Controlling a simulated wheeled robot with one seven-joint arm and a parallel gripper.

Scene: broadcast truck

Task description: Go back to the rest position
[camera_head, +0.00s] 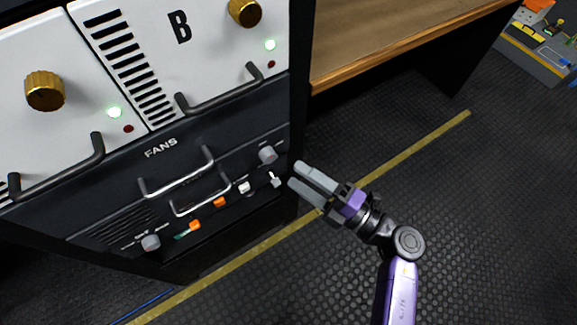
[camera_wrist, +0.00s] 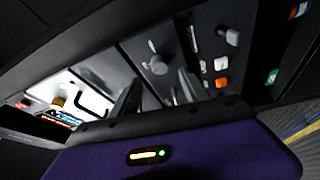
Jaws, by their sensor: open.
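My gripper (camera_head: 296,174) is open and empty in the head view, just right of the black rack's front panel. Its two grey fingers point left toward the rack, near a grey knob (camera_head: 267,154) and a small white switch (camera_head: 275,180). I cannot tell whether a fingertip touches the panel. In the wrist view my gripper (camera_wrist: 158,88) has its fingers apart, with the tilted panel and a knob (camera_wrist: 158,65) beyond them. My purple arm comes up from the lower right of the head view.
The FANS panel (camera_head: 160,165) has metal handles, orange switches and another knob (camera_head: 150,243). White modules (camera_head: 190,50) with gold knobs sit above. A wooden desk (camera_head: 400,45) stands at upper right. Dark floor (camera_head: 480,200) with a yellow line (camera_head: 420,143) is clear on the right.

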